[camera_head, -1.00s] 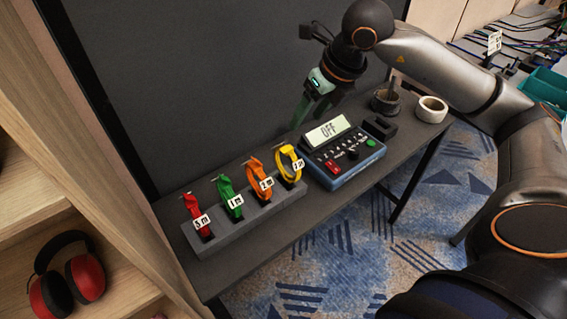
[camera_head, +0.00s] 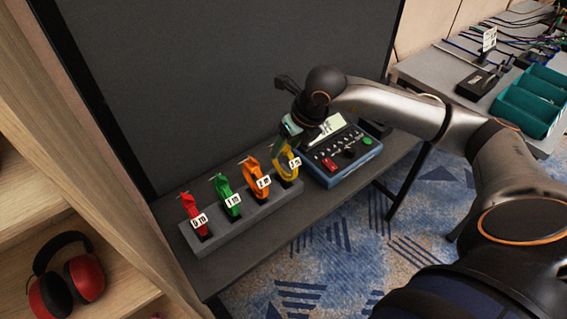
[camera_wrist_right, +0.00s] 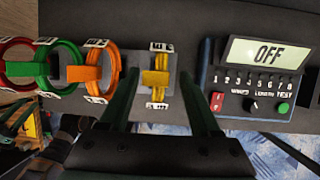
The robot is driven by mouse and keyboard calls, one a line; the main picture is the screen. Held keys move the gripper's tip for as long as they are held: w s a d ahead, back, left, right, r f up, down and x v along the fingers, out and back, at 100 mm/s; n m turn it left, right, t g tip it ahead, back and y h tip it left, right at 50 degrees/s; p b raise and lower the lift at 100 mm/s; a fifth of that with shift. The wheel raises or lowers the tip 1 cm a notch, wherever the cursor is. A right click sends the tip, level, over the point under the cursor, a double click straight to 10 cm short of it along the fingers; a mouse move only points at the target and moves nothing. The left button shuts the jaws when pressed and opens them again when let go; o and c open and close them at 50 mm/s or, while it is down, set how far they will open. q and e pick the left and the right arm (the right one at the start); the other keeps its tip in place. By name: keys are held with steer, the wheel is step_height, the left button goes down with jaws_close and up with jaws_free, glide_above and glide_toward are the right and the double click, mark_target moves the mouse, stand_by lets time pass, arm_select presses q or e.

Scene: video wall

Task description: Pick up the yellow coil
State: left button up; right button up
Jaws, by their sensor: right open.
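The yellow coil (camera_head: 286,165) stands at the right end of the grey holder, with a white label on it. My right gripper (camera_head: 287,138) is at the coil's top, partly covering it in the head view. In the right wrist view the yellow coil (camera_wrist_right: 157,79) lies between the two green fingers of my open right gripper (camera_wrist_right: 166,92). A gap shows on each side of the coil; the left finger is near the orange coil. My left gripper is not in view.
The grey holder (camera_head: 224,232) also bears red (camera_head: 193,212), green (camera_head: 228,195) and orange (camera_head: 256,176) coils to the left. A blue tester box (camera_head: 341,166) stands close on the right; its display (camera_wrist_right: 268,52) reads OFF. Red headphones (camera_head: 68,280) sit on a shelf.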

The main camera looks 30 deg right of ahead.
jaws_close()
stand_by(0.5)
steer(key=shift+r, duration=0.1)
stand_by(0.8)
